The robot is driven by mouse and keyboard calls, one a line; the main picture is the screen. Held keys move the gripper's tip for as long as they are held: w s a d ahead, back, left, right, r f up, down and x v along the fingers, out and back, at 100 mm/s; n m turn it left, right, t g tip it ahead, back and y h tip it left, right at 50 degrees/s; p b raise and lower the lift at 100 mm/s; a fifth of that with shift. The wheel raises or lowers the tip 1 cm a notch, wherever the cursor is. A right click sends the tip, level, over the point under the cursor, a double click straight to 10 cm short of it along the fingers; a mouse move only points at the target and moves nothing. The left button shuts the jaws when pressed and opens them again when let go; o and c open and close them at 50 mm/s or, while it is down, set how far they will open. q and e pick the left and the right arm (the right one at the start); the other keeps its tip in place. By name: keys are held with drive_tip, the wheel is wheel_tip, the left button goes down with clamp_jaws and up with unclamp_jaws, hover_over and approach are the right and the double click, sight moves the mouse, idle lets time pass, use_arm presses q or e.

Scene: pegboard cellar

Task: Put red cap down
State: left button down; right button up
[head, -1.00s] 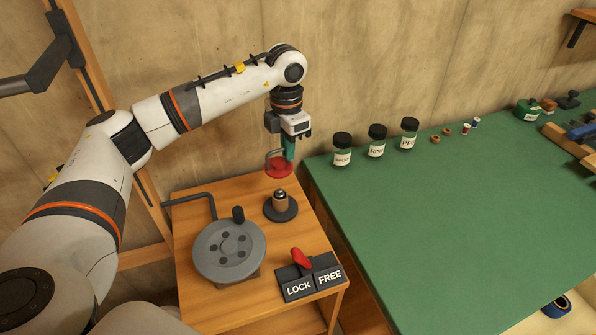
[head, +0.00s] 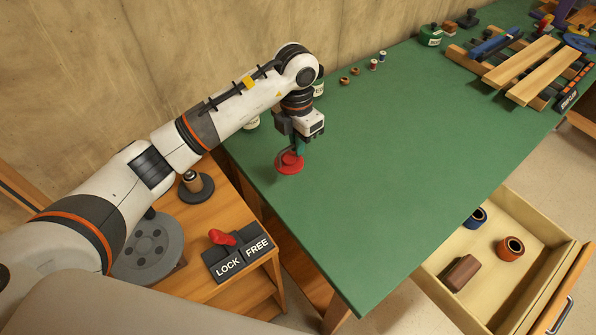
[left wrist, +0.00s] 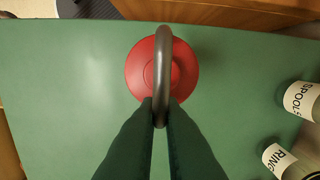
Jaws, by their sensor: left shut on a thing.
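The red cap (head: 289,164) is a round red disc with a dark looped handle. My left gripper (head: 299,148) is shut on the handle, over the left part of the green bench top (head: 370,170). In the left wrist view the red cap (left wrist: 134,78) lies flat below the two fingertips (left wrist: 160,105), and the dark handle (left wrist: 163,50) stands between them. The cap is over the green surface; I cannot tell whether it touches it. My right gripper is not in view.
Labelled jars (left wrist: 302,98) stand close by, partly hidden by my arm in the head view. A wooden stand holds a post (head: 192,182) and a LOCK/FREE switch (head: 238,258). An open drawer (head: 500,215) is at lower right. The bench middle is clear.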

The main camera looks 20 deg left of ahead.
sight(297, 157)
use_arm(q)
wheel_tip(297, 157, down, 4)
drive_tip(key=shift+s+f+p, duration=0.1)
drive_tip(key=shift+f+p, duration=0.05)
drive_tip(key=shift+p, duration=0.15)
wheel_tip(297, 157, down, 4)
drive_tip(key=shift+f+p, duration=0.1)
drive_tip(key=shift+p, duration=0.2)
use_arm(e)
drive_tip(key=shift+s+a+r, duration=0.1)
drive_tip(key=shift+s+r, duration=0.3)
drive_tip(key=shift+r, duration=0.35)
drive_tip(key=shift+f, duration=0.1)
use_arm(q)
drive_tip(key=c, duration=2)
unclamp_jaws()
drive_tip(key=shift+f, duration=0.15)
drive_tip(key=o, duration=0.4)
drive_tip(key=shift+o, duration=0.2)
